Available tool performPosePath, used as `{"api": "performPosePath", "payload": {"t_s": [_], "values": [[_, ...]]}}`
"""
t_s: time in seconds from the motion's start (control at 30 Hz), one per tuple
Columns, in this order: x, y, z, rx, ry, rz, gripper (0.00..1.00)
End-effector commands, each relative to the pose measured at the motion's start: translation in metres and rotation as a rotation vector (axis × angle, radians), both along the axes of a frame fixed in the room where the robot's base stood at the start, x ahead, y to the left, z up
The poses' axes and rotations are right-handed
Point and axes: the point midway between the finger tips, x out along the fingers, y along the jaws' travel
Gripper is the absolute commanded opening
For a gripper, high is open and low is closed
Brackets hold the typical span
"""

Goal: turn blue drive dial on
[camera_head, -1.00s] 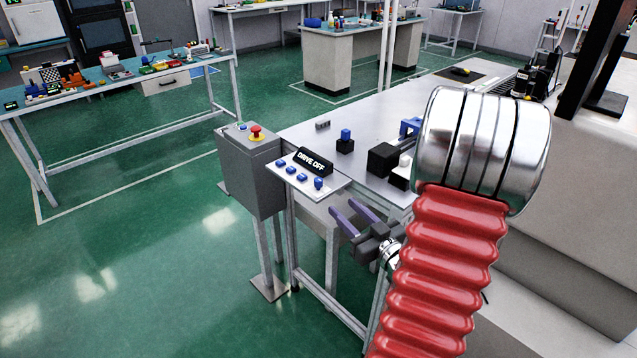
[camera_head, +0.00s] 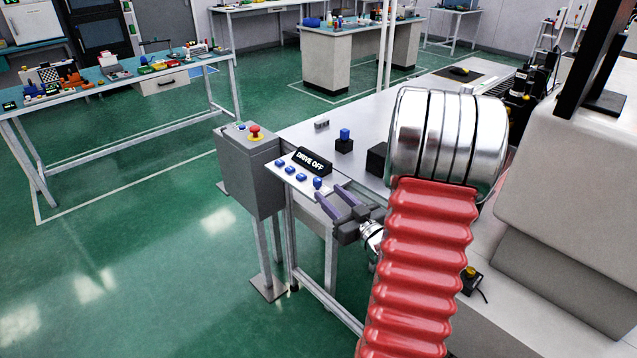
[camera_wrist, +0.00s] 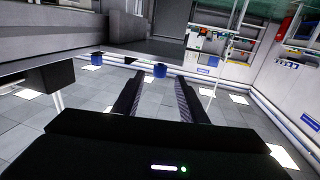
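The blue drive dial (camera_head: 318,183) stands at the near right end of a small white panel (camera_head: 333,184), beside a black sign (camera_head: 311,160) reading "DRIVE OFF". My gripper (camera_head: 329,191) is open, its two purple fingers apart and their tips close to the dial. No contact is visible. The dial's pointer direction is too small to tell.
Several smaller blue knobs (camera_head: 290,169) line the panel left of the dial. A grey box (camera_head: 250,175) with a red emergency button (camera_head: 255,131) stands to the left. A blue-topped black block (camera_head: 344,142) sits on the grey bench (camera_head: 370,115) behind.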

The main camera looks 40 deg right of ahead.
Motion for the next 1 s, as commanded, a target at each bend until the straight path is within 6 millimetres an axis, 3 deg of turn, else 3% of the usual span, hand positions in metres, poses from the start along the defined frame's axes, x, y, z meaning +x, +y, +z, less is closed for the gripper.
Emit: {"api": "performPosePath", "payload": {"t_s": [0.43, 0.87, 1.0], "values": [[0.063, -0.01, 0.0, 0.0, -0.001, 0.002, 0.39], [0.072, -0.011, 0.0, 0.0, 0.0, 0.001, 0.39], [0.072, -0.011, 0.0, 0.0, 0.0, 0.001, 0.29]]}}
